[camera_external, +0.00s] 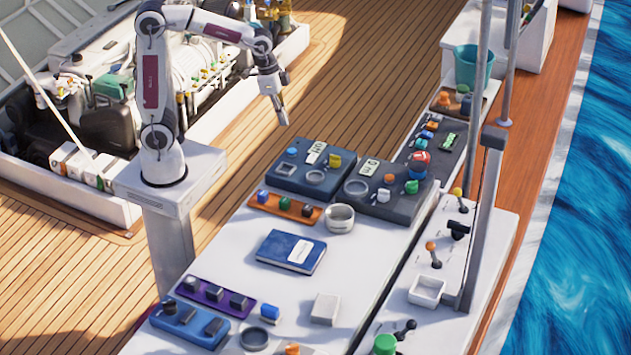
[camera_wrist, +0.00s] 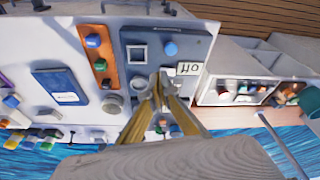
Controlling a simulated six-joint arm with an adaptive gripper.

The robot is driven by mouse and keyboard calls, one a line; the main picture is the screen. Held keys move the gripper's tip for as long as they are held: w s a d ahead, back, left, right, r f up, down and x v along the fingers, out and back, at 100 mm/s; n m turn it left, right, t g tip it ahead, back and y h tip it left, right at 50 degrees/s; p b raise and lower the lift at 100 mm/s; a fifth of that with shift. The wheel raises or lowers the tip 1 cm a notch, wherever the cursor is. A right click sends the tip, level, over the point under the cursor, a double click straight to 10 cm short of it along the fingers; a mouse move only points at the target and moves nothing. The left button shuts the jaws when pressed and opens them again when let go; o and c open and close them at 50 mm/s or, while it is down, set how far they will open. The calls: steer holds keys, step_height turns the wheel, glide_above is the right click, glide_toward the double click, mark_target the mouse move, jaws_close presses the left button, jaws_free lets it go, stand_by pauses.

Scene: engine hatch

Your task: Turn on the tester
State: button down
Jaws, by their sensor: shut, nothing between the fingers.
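The tester is not clearly labelled; a blue panel (camera_external: 281,178) on the white bench carries a round blue button (camera_external: 292,151), a ring, a yellow knob (camera_external: 335,160) and a small white display (camera_external: 315,152). In the wrist view the blue panel (camera_wrist: 135,38) shows the blue button (camera_wrist: 170,48) and a display reading OFF (camera_wrist: 188,69), seen upside down. My gripper (camera_external: 284,121) is shut and empty, in the air above and behind the panel, apart from the button. In the wrist view my gripper (camera_wrist: 160,90) covers part of the panel's lower side.
A darker panel (camera_external: 401,206) with another display and coloured knobs adjoins on the right. An orange strip (camera_external: 273,205) with several coloured knobs, a grey ring (camera_external: 340,218) and a blue book (camera_external: 291,252) lie nearer. Upright poles (camera_external: 485,215) stand on the right. Open bench surrounds the book.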

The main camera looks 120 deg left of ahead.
steer(key=w+a+r+m, duration=0.2)
steer(key=w+a, duration=0.1)
steer(key=w, duration=0.1)
steer(key=shift+w+a+m+t, duration=0.25)
steer(key=shift+w+m+t, duration=0.05)
steer(key=shift+m, duration=0.1)
stand_by(0.4)
glide_toward(315, 155)
steer(key=x, duration=0.5)
steer(key=shift+w, duration=0.15)
steer(key=shift+a+f, duration=0.1)
steer(key=shift+f, duration=0.6)
